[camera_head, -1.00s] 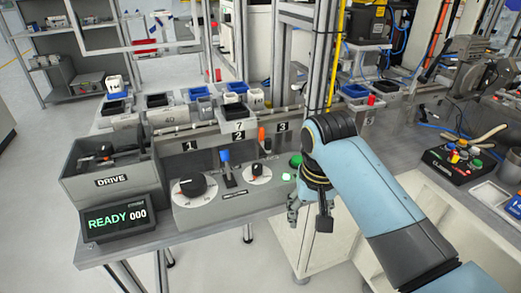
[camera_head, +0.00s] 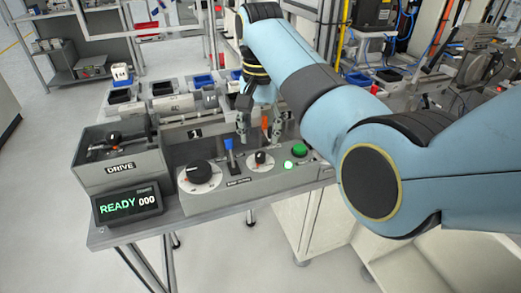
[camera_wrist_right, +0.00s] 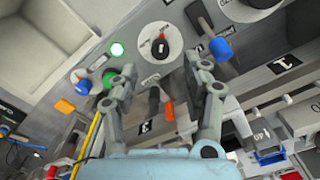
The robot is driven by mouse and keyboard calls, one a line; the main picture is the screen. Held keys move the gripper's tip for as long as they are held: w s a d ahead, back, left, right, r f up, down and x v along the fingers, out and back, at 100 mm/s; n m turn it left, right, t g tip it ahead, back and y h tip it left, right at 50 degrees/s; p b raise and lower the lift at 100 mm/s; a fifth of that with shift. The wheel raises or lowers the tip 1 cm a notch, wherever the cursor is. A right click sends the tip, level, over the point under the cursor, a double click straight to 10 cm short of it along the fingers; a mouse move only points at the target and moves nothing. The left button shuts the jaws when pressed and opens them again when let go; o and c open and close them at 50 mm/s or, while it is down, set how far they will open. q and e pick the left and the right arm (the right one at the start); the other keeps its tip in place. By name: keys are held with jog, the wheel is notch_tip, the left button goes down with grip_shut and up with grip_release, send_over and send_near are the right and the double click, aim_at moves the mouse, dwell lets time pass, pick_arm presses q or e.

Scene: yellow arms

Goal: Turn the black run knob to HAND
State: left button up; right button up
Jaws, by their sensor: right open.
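A small black knob (camera_head: 260,156) with a pale pointer mark stands on a white dial on the grey control panel. It also shows in the right wrist view (camera_wrist_right: 160,47); its lettering is too small to read. A larger black knob (camera_head: 199,171) stands on another white dial to its left. I cannot tell from lettering which is the run knob. My right gripper (camera_head: 259,138) is open and empty, pointing down just behind and above the small knob. In the right wrist view its fingertips (camera_wrist_right: 158,62) are spread either side of the knob's near side, apparently apart from it. My left gripper is out of view.
A blue-topped lever (camera_head: 229,147) stands between the dials. An orange-handled lever (camera_wrist_right: 168,112) lies between my fingers in the wrist view. A green button (camera_head: 299,150) and a lit green lamp (camera_head: 288,165) are to the right. The display (camera_head: 127,204) reads READY 000.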

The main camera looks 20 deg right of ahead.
aim_at(261, 154)
notch_tip(261, 154, down, 6)
jog(key=shift+f, duration=0.1)
grip_shut()
dwell(0.5)
